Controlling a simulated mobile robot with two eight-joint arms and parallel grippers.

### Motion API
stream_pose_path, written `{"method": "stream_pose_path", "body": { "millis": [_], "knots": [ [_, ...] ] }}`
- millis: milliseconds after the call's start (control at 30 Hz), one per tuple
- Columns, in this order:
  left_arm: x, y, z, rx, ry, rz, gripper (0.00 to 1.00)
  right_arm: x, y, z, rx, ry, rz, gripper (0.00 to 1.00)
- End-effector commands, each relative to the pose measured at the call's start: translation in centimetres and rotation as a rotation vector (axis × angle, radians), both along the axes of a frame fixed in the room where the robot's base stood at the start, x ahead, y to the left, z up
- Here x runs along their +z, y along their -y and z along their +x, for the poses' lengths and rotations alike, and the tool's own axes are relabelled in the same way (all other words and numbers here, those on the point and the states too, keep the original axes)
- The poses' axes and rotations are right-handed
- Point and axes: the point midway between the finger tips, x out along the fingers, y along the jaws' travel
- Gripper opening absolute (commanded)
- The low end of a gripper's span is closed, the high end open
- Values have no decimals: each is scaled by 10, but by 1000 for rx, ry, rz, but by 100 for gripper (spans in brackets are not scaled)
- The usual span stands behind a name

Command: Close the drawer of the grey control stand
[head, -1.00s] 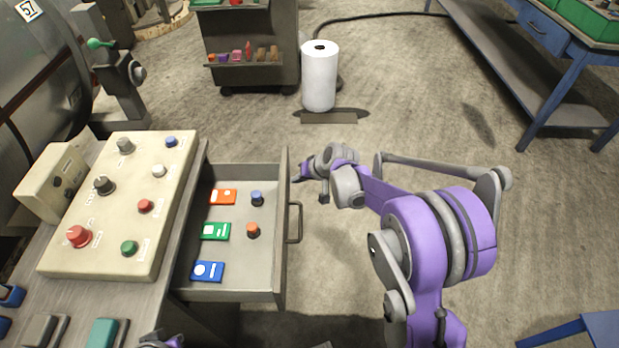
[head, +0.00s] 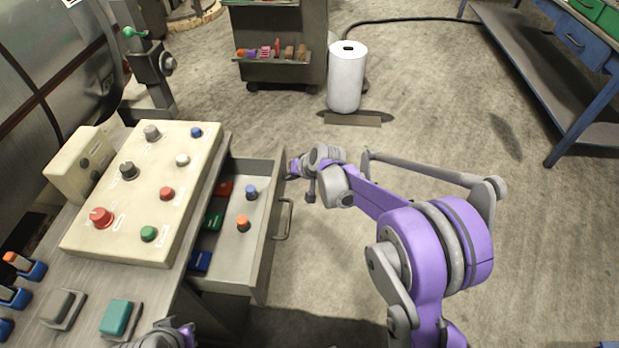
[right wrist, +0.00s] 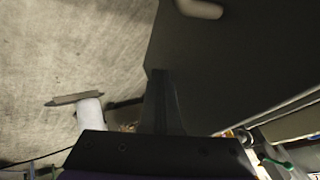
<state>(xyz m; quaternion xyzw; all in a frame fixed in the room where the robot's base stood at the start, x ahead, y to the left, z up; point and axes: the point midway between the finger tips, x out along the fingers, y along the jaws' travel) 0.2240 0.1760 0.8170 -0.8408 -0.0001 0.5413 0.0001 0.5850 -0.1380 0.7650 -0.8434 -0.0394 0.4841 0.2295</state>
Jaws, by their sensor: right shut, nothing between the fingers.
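The drawer (head: 266,245) of the grey control stand (head: 165,287) is partly open and sticks out to the right. Its bar handle (head: 284,220) is on the outer face. My right gripper (head: 293,169) is shut and empty at the far end of the drawer front, seemingly against its outer face. In the right wrist view, my dark fingers (right wrist: 160,100) point at the dark drawer front (right wrist: 235,60), with part of the handle (right wrist: 202,7) at the top. Contact is hard to confirm. Only a bit of my left gripper (head: 172,334) shows at the bottom edge.
Inside the drawer are colored blocks and two knobs, one blue (head: 251,191) and one orange (head: 243,223). A cream control panel (head: 125,205) sits on the stand. A white roll (head: 346,80) stands beyond on the floor.

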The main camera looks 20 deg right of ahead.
Motion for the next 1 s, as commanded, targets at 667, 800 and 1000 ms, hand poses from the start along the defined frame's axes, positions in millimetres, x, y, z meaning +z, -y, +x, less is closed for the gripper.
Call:
{"method": "stream_pose_path", "body": {
  "millis": [667,800,1000],
  "knots": [
    [-4,0,0,0,-1,0,0,0,-137,57,1,1,0,0],
    [-4,0,0,0,-1,0,0,0,-147,61,1,1,0,0],
    [-4,0,0,0,-1,0,0,0,-152,64,0,1,2,0]
  ]
}}
